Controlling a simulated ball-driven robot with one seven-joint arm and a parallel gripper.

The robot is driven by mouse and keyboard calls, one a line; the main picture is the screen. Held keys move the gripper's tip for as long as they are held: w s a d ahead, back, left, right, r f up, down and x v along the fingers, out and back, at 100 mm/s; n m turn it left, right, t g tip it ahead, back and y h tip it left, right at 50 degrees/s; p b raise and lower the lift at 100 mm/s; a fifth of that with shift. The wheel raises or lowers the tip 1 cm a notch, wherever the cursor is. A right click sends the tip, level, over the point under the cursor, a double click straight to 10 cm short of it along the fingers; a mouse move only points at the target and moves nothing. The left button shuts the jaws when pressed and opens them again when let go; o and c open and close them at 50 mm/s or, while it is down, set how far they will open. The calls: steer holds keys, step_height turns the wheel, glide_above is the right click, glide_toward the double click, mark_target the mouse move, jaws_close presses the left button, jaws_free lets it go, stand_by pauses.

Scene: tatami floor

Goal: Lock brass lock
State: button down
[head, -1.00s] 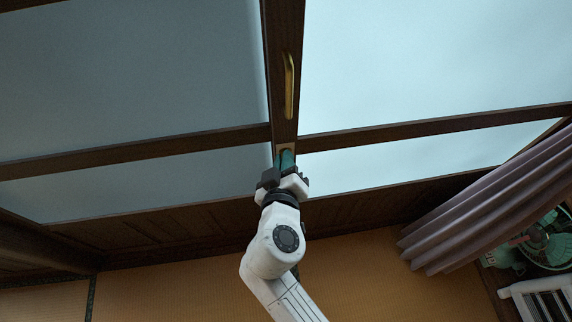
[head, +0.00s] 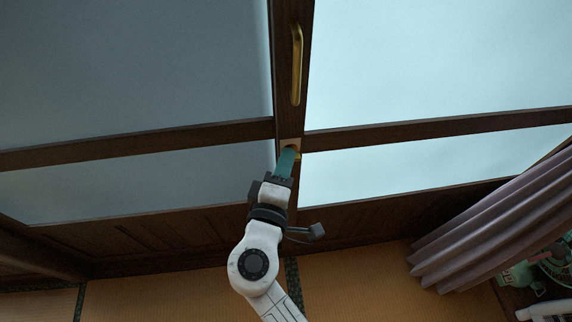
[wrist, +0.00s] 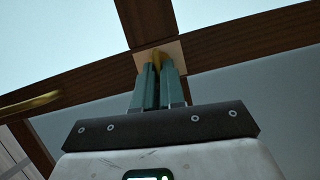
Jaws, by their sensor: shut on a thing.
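The brass lock (head: 292,149) sits on the dark wooden door stile, just below the brass pull handle (head: 296,65). In the wrist view the lock's brass knob (wrist: 157,58) stands out from a pale square plate (wrist: 174,56). My gripper (head: 287,160) reaches up to the lock with its teal fingers. In the wrist view my gripper (wrist: 159,72) is shut on the brass knob, with a finger on each side of it. The fingers hide much of the knob, so its exact turn is hard to tell.
Sliding door panels with frosted panes (head: 140,70) and dark wooden rails (head: 440,126) fill the view. A mauve curtain (head: 490,230) hangs at the right, with a green fan (head: 520,278) behind it. Tatami floor (head: 180,300) lies below.

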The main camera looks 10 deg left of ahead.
steer(key=shift+f+n+b, duration=0.2)
steer(key=shift+n+b, duration=0.1)
steer(key=shift+n, duration=0.2)
steer(key=c, duration=1.2)
jaws_free()
steer(key=s, duration=0.3)
steer(key=s+a, duration=0.1)
steer(key=s, duration=0.6)
steer(key=shift+s+a, duration=0.15)
steer(key=shift+s, duration=0.25)
